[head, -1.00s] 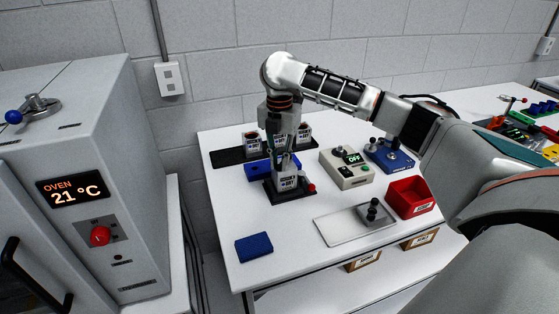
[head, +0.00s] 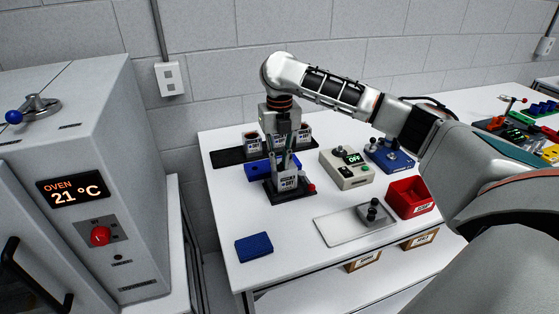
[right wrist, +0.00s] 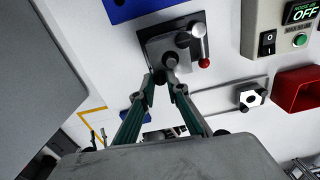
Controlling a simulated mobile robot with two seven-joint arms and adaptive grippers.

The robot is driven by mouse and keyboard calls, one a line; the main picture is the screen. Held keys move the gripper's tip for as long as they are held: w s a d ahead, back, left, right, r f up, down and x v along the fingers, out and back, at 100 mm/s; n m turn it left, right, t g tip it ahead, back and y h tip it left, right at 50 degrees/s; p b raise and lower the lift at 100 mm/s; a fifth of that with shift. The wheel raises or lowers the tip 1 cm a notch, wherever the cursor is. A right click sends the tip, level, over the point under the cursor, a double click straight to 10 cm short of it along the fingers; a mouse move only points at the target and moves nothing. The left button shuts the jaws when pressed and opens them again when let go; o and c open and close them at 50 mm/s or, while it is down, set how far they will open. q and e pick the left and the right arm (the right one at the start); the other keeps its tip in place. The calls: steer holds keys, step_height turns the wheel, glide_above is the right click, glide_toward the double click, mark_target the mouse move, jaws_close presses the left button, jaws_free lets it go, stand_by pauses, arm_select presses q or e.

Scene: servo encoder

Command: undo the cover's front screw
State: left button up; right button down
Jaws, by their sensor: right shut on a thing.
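The servo (head: 288,181), a grey box with a printed label, stands upright on a black fixture (head: 272,191) with a red-knobbed lever (head: 311,187). The right wrist view shows its cover from above, with the round dark front screw (right wrist: 170,60) close to my fingertips. My right gripper (head: 286,157) points straight down over the servo. In the right wrist view its two fingers (right wrist: 168,80) close in on the front screw, and it is shut on it. The fingers partly hide the contact and the near side of the cover. My left gripper is not in view.
Labelled units stand on a black rack (head: 229,157) behind, beside a blue block (head: 257,172). Right are a control box (head: 346,168) reading OFF, a blue device (head: 390,156) and a red bin (head: 410,198). A pale plate (head: 340,228) and blue pad (head: 254,247) lie in front.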

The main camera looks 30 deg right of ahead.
mark_target(279, 166)
steer(key=shift+f, duration=0.1)
stand_by(0.4)
steer(key=c, duration=2)
jaws_free()
steer(key=shift+o, duration=0.2)
step_height(279, 166, up, 12)
